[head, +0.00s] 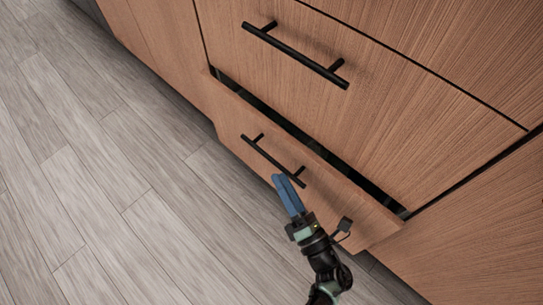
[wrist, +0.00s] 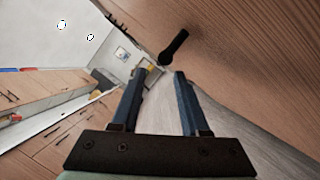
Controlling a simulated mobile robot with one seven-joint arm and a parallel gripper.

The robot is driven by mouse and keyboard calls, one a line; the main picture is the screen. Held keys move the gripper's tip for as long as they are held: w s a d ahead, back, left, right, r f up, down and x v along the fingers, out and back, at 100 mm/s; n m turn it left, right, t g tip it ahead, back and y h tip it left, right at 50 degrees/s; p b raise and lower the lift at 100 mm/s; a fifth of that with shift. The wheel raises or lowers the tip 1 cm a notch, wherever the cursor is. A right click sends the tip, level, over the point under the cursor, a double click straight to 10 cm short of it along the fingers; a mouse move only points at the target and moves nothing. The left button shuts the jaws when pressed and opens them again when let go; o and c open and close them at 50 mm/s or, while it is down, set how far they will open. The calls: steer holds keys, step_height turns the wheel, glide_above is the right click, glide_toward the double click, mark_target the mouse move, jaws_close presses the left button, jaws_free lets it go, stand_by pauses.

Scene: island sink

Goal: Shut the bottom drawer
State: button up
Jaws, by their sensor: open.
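The bottom drawer (head: 340,210) has a wood front and stands slightly out from the cabinet in the head view. A dark gap shows along its top edge. Its black bar handle (head: 268,158) runs diagonally across the front. My gripper (head: 284,178), with blue fingers, is in front of the drawer beside the handle's lower right end. Whether it touches the drawer or handle is unclear. In the wrist view the two fingers (wrist: 157,78) are apart with nothing between them. A black handle end (wrist: 174,47) shows just beyond the fingertips.
Above it, a closed drawer (head: 400,110) has its own black handle (head: 295,55). The grey plank floor (head: 90,190) is clear to the left. Other cabinets (wrist: 60,140) stand farther off in the wrist view.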

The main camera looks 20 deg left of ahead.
mark_target(271, 159)
steer(key=b+x, duration=0.1)
steer(key=x, duration=0.5)
steer(key=shift+w+a+r, duration=0.15)
steer(key=shift+w+a, duration=0.05)
steer(key=shift+w, duration=0.05)
jaws_close()
steer(key=shift+d, duration=0.1)
stand_by(1.1)
